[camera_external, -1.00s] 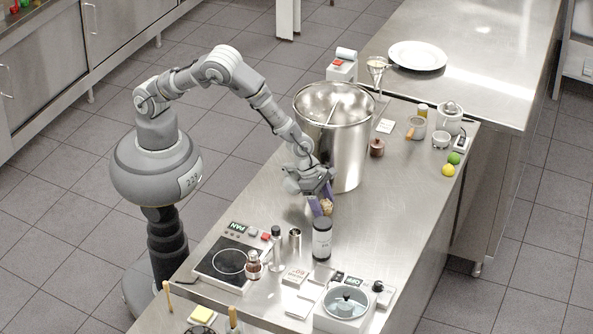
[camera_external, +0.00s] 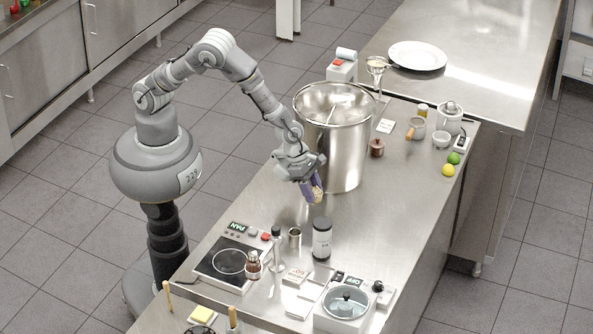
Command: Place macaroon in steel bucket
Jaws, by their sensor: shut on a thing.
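The steel bucket (camera_external: 347,150) is a large, shiny, open-topped pot standing upright on the steel counter, with a long utensil handle showing inside its mouth. My gripper (camera_external: 314,191) is just left of and in front of the bucket's lower wall, pointing down, well below the rim. It is shut on a small tan piece, which looks like the macaroon (camera_external: 316,196), between its purple fingertips. The piece is held above the counter and is partly hidden by the fingers. The bucket's floor is hidden.
A dark-lidded cylinder (camera_external: 322,240) stands just in front of my gripper. A hot plate (camera_external: 232,262), small bottle (camera_external: 253,264) and metal cup (camera_external: 295,238) are at the front left. A brown jar (camera_external: 377,148) is right of the bucket. The counter's right middle is clear.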

